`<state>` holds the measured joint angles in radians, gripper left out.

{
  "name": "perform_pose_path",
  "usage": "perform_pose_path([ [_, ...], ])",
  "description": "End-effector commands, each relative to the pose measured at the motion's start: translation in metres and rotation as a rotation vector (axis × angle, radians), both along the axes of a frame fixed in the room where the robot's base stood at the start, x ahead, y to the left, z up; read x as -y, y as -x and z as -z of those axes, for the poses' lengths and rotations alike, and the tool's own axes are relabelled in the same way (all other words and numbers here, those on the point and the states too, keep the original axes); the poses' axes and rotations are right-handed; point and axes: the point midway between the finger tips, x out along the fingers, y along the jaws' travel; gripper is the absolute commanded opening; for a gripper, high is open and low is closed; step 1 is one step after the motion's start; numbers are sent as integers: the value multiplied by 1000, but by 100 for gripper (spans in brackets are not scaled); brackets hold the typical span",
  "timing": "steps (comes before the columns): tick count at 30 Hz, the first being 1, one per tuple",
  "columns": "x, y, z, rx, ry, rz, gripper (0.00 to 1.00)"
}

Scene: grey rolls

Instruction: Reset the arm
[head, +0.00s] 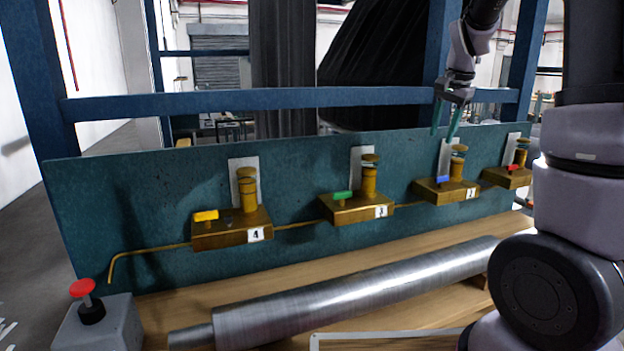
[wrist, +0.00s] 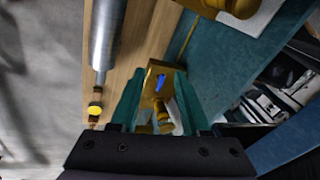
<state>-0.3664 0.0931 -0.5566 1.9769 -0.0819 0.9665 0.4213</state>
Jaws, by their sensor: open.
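My gripper (head: 443,136) is at the upper right in the head view, pointing down, with its two teal fingers apart and nothing between them. It is above the brass valve block with the blue lever (head: 442,180), near the top edge of the teal panel (head: 300,185). In the wrist view my gripper (wrist: 158,82) also shows open. The blue lever (wrist: 160,82) and its brass block (wrist: 150,96) appear between the fingers, farther away. I see no contact with the block.
More brass blocks have a yellow lever (head: 206,216), a green lever (head: 343,195) and a red lever (head: 512,168). A metal roller (head: 360,292) lies in front. A red button (head: 83,288) is at bottom left. A blue beam (head: 250,98) runs behind.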

Motion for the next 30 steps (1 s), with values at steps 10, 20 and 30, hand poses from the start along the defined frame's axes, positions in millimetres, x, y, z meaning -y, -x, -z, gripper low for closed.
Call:
perform_pose_path([
  [10, -55, 130, -67, 220, -63, -305, 46],
  [20, -92, 227, -72, 373, 79, -522, 46],
  [30, -98, 242, -68, 390, 117, -557, 46],
])
